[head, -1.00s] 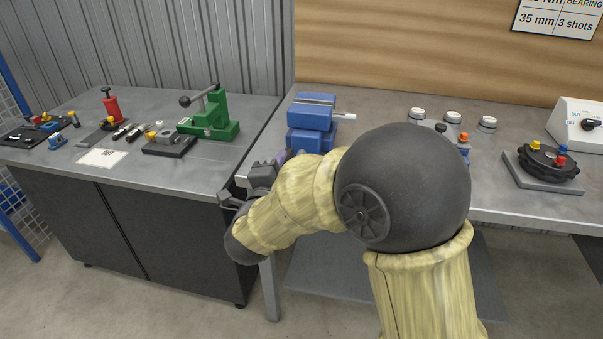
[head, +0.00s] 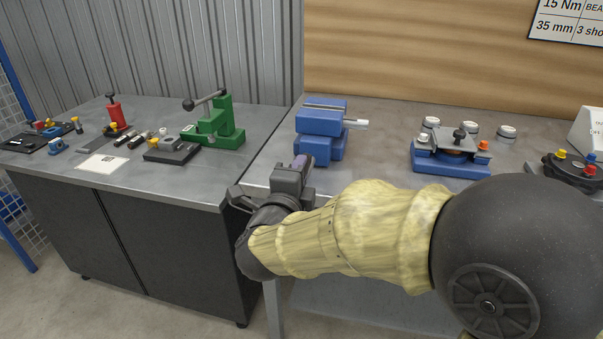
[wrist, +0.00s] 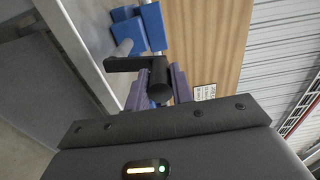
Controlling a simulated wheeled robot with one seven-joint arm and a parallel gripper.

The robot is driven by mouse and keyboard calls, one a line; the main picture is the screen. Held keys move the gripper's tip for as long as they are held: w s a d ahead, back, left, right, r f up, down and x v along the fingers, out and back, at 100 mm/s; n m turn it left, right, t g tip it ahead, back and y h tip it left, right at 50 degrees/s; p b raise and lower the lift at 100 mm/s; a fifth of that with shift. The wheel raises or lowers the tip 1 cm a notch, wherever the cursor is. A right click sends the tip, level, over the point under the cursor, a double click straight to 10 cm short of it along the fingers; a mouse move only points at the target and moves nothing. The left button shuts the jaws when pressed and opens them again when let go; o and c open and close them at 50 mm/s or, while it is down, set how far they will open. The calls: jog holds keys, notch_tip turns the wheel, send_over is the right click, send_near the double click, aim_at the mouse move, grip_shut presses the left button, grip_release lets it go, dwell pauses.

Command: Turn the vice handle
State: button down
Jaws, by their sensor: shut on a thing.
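The blue vice (head: 320,122) stands at the left front of the right-hand bench, with a pale bar sticking out at its right. It shows in part at the top of the wrist view (wrist: 153,27). The vice handle (wrist: 158,82) is a black crank with a round grip, seen in the wrist view between my purple fingers. My gripper (head: 300,162) is in front of the vice, at the bench's front edge, and is shut on the handle's grip. In the head view my gripper and wrist hide the handle.
A blue fixture with a grey top (head: 450,153) and several white-capped jars stand to the right on the same bench. A green press (head: 222,125), a red tool (head: 115,112) and small parts are on the left bench. Bare bench lies between the vice and the blue fixture.

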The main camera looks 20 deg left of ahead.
jog(key=c, duration=1.2)
grip_release()
jog(key=s+d, duration=0.2)
jog(key=s, duration=1.5)
jog(key=shift+d, duration=0.25)
jog(key=shift+s+a, duration=0.1)
